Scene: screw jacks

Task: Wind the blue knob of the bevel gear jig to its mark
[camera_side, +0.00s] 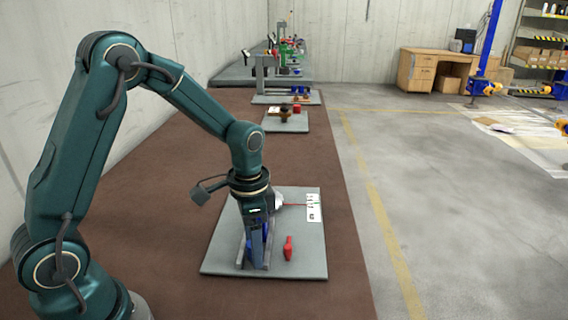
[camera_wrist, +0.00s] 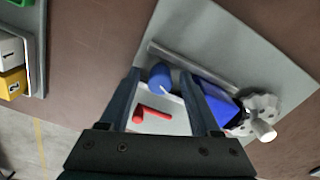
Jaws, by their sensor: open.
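The blue knob (camera_wrist: 160,76) is a short cylinder with a white line on it, on the grey plate of the bevel gear jig (camera_wrist: 190,22). In the wrist view it shows between the fingertips of my gripper (camera_wrist: 160,72). The fingers are open on either side, with a gap visible; I cannot tell their exact height against the knob. In the side view my gripper (camera_side: 257,262) points down over the jig and hides much of it. A white card with dark marks (camera_side: 313,207) lies at the plate's right edge, with a thin red pointer (camera_side: 292,205) reaching toward it.
A red part (camera_side: 288,248) stands on the plate right of my gripper. A grey toothed wheel (camera_wrist: 262,108) and a blue block (camera_wrist: 214,98) sit beside the right finger. Other jigs (camera_side: 286,118) stand farther back on the brown bench, with clear bench between.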

